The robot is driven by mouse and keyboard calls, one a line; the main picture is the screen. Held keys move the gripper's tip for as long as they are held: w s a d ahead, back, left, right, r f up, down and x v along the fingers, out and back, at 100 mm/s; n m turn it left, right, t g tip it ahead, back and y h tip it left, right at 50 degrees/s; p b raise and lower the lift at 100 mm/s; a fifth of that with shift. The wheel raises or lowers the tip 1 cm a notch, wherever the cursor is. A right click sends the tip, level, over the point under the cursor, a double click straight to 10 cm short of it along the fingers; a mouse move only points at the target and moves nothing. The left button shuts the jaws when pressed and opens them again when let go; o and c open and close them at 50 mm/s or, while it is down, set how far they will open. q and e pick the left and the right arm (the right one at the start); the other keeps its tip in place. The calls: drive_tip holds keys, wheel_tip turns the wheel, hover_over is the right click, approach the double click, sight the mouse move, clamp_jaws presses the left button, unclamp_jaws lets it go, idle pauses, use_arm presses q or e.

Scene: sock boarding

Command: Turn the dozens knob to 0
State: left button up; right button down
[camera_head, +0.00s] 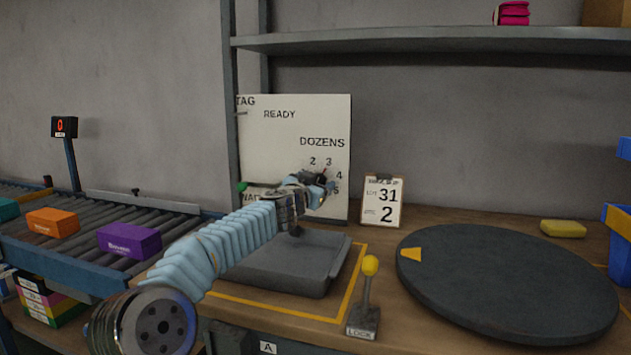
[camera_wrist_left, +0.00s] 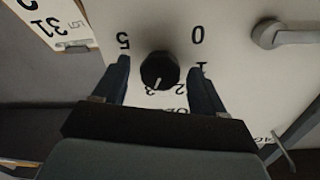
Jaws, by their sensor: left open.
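The white board (camera_head: 265,145) marked DOZENS stands upright behind the workbench, with numbers around its dial partly hidden by my gripper. The round black dozens knob (camera_wrist_left: 160,70) shows in the left wrist view, with 5, 0, 1, 2 and 3 printed around it. Its pale mark points toward the 2 and 3 side, seemingly nearer the 3. My left gripper (camera_head: 322,184) reaches up to the dial. In the left wrist view its open fingers (camera_wrist_left: 160,78) stand on either side of the knob, with gaps visible. My right gripper is not in view.
A grey tray (camera_head: 290,270) lies below my arm. A yellow-topped lock lever (camera_head: 368,290) and a dark round turntable (camera_head: 510,285) are to its right. A lot card (camera_head: 382,202) stands right of the board. A lever handle (camera_wrist_left: 285,33) is near the knob.

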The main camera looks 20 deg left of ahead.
use_arm(q)
drive_tip(key=c, duration=1.1)
drive_tip(key=shift+o, duration=0.2)
drive_tip(key=shift+n, duration=0.4)
drive_tip(key=shift+f+n+y+b, duration=0.1)
drive_tip(key=shift+n+y+b, duration=0.25)
drive_tip(key=shift+n, duration=4.7)
drive_tip(key=shift+f+n+y+b, duration=0.1)
drive_tip(key=shift+n+y+b, duration=0.2)
drive_tip(key=shift+n, duration=4.7)
drive_tip(key=shift+f+n+y+b, duration=0.1)
drive_tip(key=shift+n+y+b, duration=0.25)
drive_tip(key=shift+n, duration=4.7)
